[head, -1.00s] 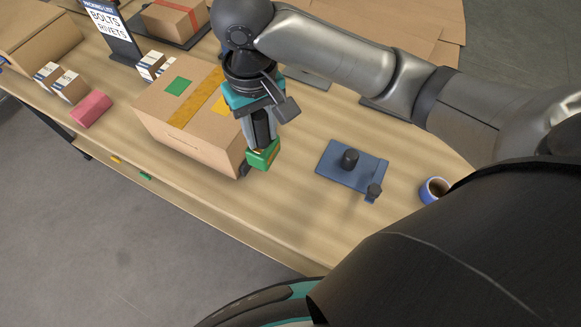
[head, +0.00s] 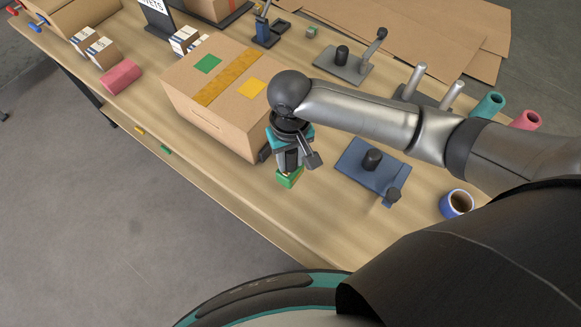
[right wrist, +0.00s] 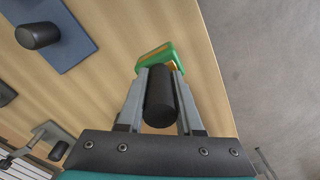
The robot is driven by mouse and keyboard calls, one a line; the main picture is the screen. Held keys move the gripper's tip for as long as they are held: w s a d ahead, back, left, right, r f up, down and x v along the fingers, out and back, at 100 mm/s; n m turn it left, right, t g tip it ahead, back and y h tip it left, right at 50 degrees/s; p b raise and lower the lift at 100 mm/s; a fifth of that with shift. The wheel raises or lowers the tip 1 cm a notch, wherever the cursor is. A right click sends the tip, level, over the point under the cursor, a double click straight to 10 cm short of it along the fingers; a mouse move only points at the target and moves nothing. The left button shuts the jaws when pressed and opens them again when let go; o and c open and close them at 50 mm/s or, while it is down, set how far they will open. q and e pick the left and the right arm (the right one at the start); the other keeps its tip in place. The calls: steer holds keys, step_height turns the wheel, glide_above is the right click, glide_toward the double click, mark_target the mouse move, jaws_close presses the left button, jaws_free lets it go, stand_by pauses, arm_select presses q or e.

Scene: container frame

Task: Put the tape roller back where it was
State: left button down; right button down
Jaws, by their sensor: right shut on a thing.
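The tape roller (head: 289,179) has a green head and, in the right wrist view, a black cylindrical handle (right wrist: 158,97). My right gripper (head: 288,166) is shut on it, with the handle between its fingers. In the right wrist view the green head (right wrist: 160,62) sticks out past the fingertips. The roller is over the front part of the table, right of the large carton. I cannot tell whether it touches the tabletop. My left gripper is not in view.
The large carton (head: 212,88) stands close left of my gripper. A blue plate with a black post (head: 360,180) lies to the right, then a mug (head: 457,204). The table's front edge is close. A pink block (head: 122,75) lies at left.

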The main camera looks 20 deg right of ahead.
mark_target(290, 170)
steer(key=shift+f+b, duration=0.35)
steer(key=shift+f, duration=1.75)
steer(key=c, duration=0.6)
jaws_free()
steer(key=shift+f, duration=0.2)
steer(key=shift+o, duration=0.2)
step_height(290, 170, up, 12)
steer(key=shift+r+p, duration=0.2)
steer(key=shift+p, duration=0.8)
steer(key=shift+s+f, duration=0.1)
